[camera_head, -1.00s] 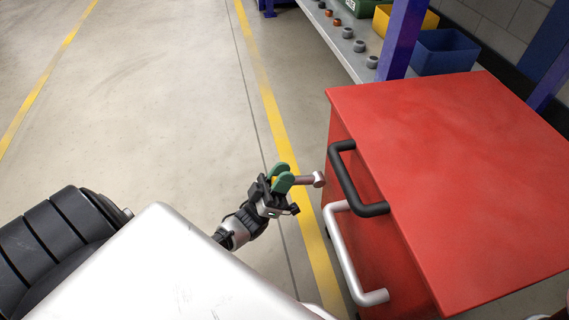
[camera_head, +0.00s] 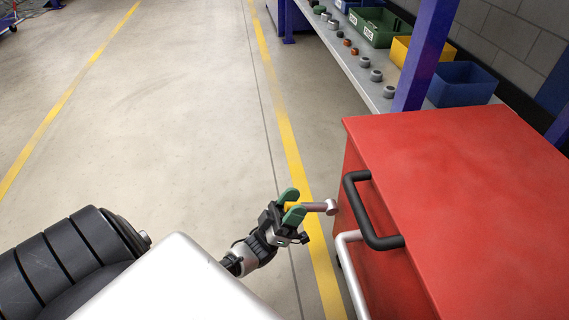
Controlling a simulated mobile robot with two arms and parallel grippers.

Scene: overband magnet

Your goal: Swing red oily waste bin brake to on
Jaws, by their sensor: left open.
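The red oily waste bin (camera_head: 460,190) fills the right side. It has a black handle (camera_head: 361,205) and a silver handle (camera_head: 354,274) on its left-facing side. A short mauve-grey lever (camera_head: 319,207) with a rounded end lies close to the bin's left edge, and I take it for the brake. A bit of yellow (camera_head: 291,207) shows at its left end, between the fingers. My left gripper (camera_head: 292,206), with green fingertips, is open around this left end. Whether the fingers touch it, and how the lever joins the bin, I cannot tell. My right gripper is not in view.
A grey shelf (camera_head: 372,92) with several small round parts and green, yellow and blue boxes (camera_head: 462,84) stands behind the bin, with a purple post (camera_head: 424,55). The floor (camera_head: 180,130) to the left is clear, with yellow lines.

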